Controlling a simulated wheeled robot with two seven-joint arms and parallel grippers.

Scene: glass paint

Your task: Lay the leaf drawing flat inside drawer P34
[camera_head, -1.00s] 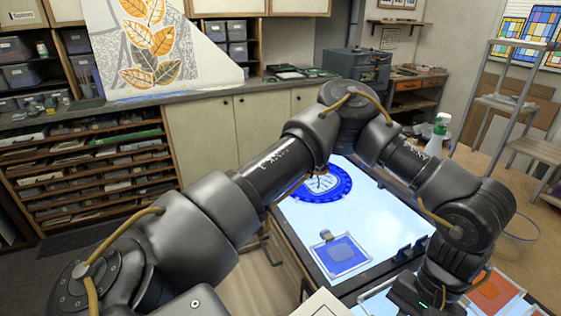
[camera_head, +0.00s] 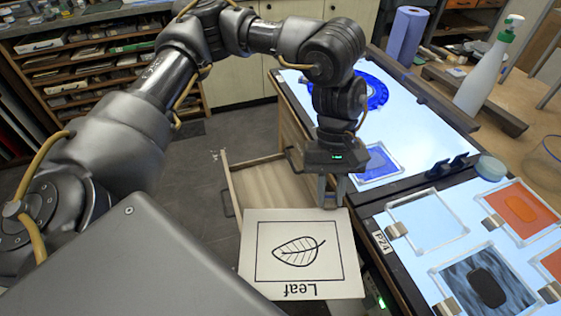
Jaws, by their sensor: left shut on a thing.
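The leaf drawing (camera_head: 300,254) is a white card with a black leaf outline in a square frame and the word "Leaf", upside down in the view. My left gripper (camera_head: 333,195) is shut on its far edge, right of centre. The card hangs over the near part of an open, pale wooden drawer (camera_head: 264,187). The visible drawer floor looks empty; its near part is hidden by the card. A dark part with a green light, likely my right gripper (camera_head: 380,302), shows at the lower edge; its fingers are hidden.
A light table (camera_head: 420,128) with a blue round piece (camera_head: 368,92) stands behind. Glass samples lie on the right panel, including an orange one (camera_head: 520,208), beside a small label (camera_head: 383,242) that seems to read P24. A spray bottle (camera_head: 487,72) and blue roll (camera_head: 404,36) stand at right.

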